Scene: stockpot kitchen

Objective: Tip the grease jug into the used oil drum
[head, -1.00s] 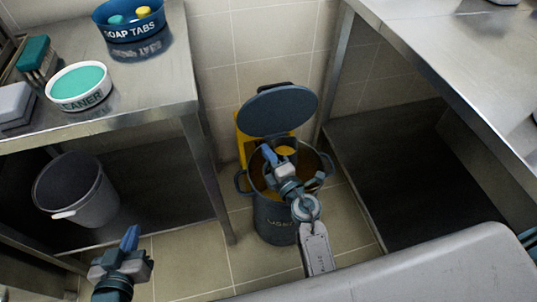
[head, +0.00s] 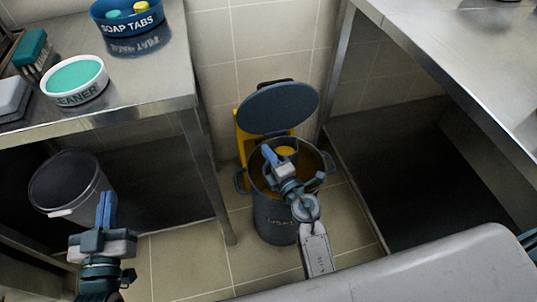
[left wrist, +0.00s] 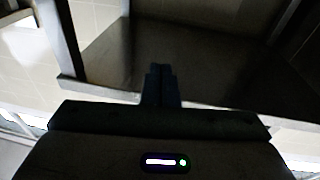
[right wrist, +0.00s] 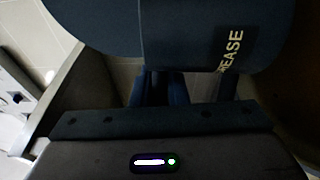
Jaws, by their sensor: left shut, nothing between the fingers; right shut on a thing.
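The used oil drum (head: 275,222) stands on the floor in the middle of the head view, a dark pot with side handles, its round lid (head: 278,110) raised at the back. Amber liquid shows inside. My right gripper (head: 270,156) is over the drum's mouth, shut on the dark grease jug (right wrist: 190,35), whose GREASE lettering shows in the right wrist view. Yellow contents show at the jug's mouth in the head view; the arm hides much of its body, and I cannot tell its exact tilt. My left gripper (head: 106,203) is shut and empty at the lower left.
A steel table (head: 150,95) at left holds a cleaner tub (head: 75,92), a soap tabs bowl (head: 128,28) and a brush (head: 32,48). A grey bucket (head: 85,208) stands beneath, close behind my left gripper. Another steel table (head: 440,45) stands at right.

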